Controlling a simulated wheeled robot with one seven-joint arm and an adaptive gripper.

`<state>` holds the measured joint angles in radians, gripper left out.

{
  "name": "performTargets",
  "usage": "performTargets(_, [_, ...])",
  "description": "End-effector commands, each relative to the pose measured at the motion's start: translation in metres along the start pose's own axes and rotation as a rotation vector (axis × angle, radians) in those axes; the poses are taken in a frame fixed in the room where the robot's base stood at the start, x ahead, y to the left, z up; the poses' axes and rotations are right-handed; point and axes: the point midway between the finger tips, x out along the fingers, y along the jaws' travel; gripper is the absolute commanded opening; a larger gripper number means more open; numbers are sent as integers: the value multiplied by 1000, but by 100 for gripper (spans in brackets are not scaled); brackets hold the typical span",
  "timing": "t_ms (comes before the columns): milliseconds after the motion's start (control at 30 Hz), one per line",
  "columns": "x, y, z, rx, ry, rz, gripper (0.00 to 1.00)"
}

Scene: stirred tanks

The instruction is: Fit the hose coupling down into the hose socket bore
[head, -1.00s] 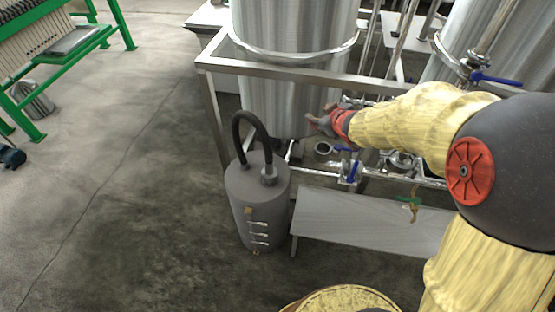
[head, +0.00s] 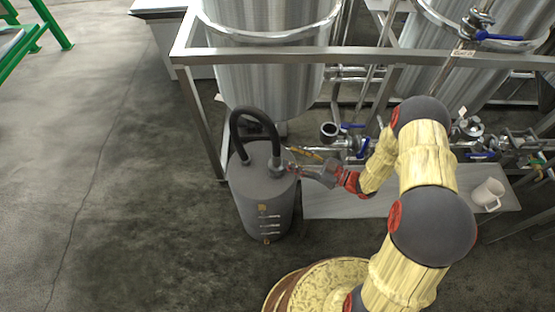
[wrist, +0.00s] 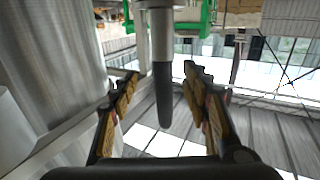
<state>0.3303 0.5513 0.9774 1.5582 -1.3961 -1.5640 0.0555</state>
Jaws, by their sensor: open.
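The hose coupling (head: 276,164) is a grey collar at the right end of a black arched hose (head: 258,114). It stands upright on top of a dark grey canister (head: 262,205). In the wrist view the grey collar (wrist: 162,35) is near the top, with the black hose end (wrist: 163,95) below it in the picture. My gripper (head: 293,161) is open beside the coupling, its fingers (wrist: 161,75) on either side of the hose in the wrist view; I see no clear contact. An open round pipe mouth (head: 328,130) is behind; I cannot tell whether it is the hose socket.
A steel frame (head: 300,58) stands around a large tank (head: 265,85). Pipes with blue-handled valves (head: 355,142) run behind a low grey bench (head: 325,205). A white mug (head: 488,194) is on the bench.

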Motion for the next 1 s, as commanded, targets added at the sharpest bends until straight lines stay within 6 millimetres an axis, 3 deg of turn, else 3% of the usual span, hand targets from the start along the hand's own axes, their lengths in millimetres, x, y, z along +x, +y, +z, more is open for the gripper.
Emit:
performTargets(533, [64, -5, 5, -3, -2, -1, 47])
performTargets(833, [68, -4, 3, -2, -3, 2, 47])
performTargets(1000, [68, -5, 3, -2, -3, 2, 38])
